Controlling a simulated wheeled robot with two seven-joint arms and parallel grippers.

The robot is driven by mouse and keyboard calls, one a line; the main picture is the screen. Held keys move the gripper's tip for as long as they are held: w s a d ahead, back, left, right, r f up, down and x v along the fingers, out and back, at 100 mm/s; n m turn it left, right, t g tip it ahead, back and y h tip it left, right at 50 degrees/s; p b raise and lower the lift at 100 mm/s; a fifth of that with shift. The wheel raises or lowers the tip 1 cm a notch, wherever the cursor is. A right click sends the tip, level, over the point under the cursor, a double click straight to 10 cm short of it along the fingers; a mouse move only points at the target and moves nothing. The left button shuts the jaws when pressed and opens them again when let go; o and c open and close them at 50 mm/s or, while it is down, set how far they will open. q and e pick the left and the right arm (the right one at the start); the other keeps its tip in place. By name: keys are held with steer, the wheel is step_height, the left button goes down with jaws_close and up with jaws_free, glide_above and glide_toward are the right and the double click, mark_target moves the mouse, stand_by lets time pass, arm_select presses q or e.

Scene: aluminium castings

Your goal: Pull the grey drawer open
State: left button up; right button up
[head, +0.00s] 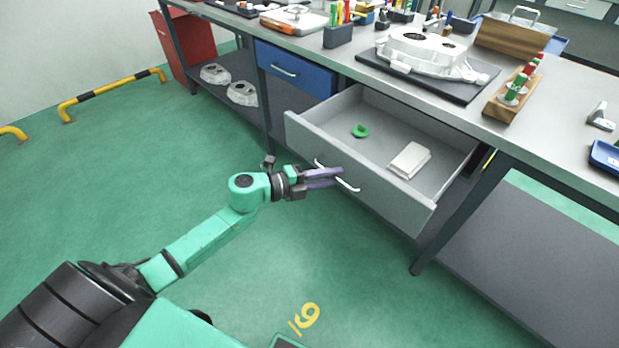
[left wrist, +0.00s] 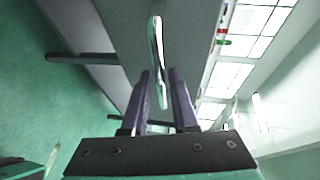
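The grey drawer (head: 358,176) stands pulled far out from under the bench, its inside showing. Its pale bar handle (head: 348,185) is on the front panel; it also shows in the left wrist view (left wrist: 156,45). My left gripper (head: 341,176) is at the handle, its two purple fingers on either side of the bar. In the left wrist view the fingers (left wrist: 160,75) stand apart with a gap around the bar; no firm clamp shows. My right gripper is not in view.
In the drawer lie a green ring-like part (head: 360,131) and a white block (head: 409,160). A closed blue drawer (head: 296,70) is to the left. The bench top (head: 345,62) carries castings and tools. The green floor in front is clear.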

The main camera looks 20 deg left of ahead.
arm_select(q)
steer(key=v, duration=1.3)
steer(key=shift+s+a+r, duration=0.2)
steer(key=shift+s, duration=0.05)
steer(key=s+a+f+n+y+p, duration=0.2)
steer(key=a+f+n+y+p, duration=0.25)
steer(key=a+f+n, duration=0.45)
steer(key=s+a+f+n+y+p, duration=0.3)
steer(key=a+f+n+y, duration=0.3)
steer(key=f, duration=0.5)
steer(key=s+d+f+n+g+p, duration=0.1)
steer(key=s+d+f+n+g, duration=0.2)
steer(key=s, duration=0.5)
steer(key=s+d+f+n+g+p, duration=0.2)
steer(key=s+d+f+g, duration=0.2)
steer(key=s+d+f, duration=0.2)
steer(key=s+d+f+n+g+p, duration=0.1)
steer(key=s+d+f+n+g, duration=0.2)
steer(key=s+d+f, duration=0.2)
steer(key=s+f+y, duration=0.1)
steer(key=s+f, duration=0.2)
steer(key=s, duration=0.4)
steer(key=shift+f+n+p, duration=0.15)
steer(key=shift+n+p, duration=0.15)
steer(key=shift+p, duration=0.1)
